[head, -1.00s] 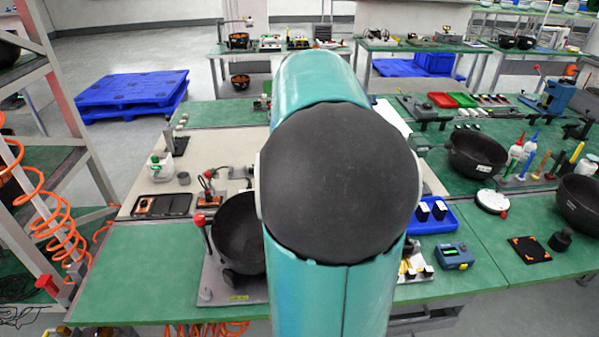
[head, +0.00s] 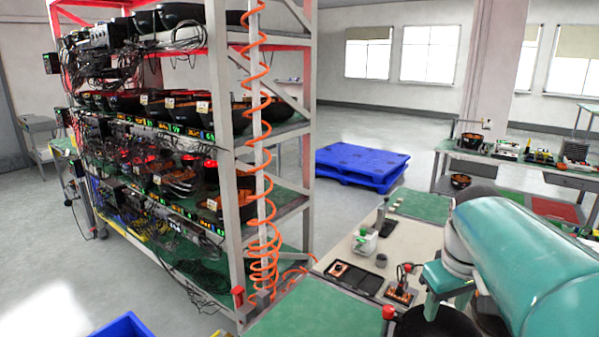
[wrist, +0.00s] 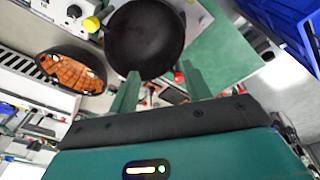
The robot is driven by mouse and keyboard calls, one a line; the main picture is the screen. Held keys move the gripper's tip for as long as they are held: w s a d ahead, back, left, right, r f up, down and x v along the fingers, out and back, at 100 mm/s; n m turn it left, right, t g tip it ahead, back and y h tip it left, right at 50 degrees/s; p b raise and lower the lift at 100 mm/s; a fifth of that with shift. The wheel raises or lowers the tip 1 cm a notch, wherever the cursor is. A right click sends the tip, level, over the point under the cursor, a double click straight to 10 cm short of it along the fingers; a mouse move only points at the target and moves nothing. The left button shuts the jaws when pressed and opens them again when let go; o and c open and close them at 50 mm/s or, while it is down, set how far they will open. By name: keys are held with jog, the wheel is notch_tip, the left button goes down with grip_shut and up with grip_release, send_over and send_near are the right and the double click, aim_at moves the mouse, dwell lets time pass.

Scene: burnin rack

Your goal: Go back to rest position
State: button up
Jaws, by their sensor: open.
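My gripper (wrist: 160,86) shows in the wrist view with its two green fingers apart and nothing between them. A black pan-like bowl (wrist: 146,38) lies beyond the fingertips, on a light plate. In the head view my teal arm fills the lower right. The same side shows part of a black bowl (head: 438,322) at the bottom edge, partly hidden by a green part that looks like my gripper. Whether the fingers touch anything in the head view cannot be told.
A tall rack (head: 222,120) of black bowls and cables stands left, with an orange coiled hose (head: 262,190) at its post. A blue pallet (head: 362,160) lies behind. A green-topped bench (head: 310,315) is in front. A blue bin (head: 124,326) is at bottom left. Floor between is clear.

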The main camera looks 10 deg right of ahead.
jog(key=s+a+f+t, duration=0.2)
jog(key=s+a, duration=0.1)
jog(key=a, duration=0.7)
jog(key=s+a+f+t+y, duration=0.1)
jog(key=s+a+f, duration=0.1)
jog(key=a, duration=0.7)
jog(key=shift+s+a+t, duration=0.4)
jog(key=shift+s, duration=0.1)
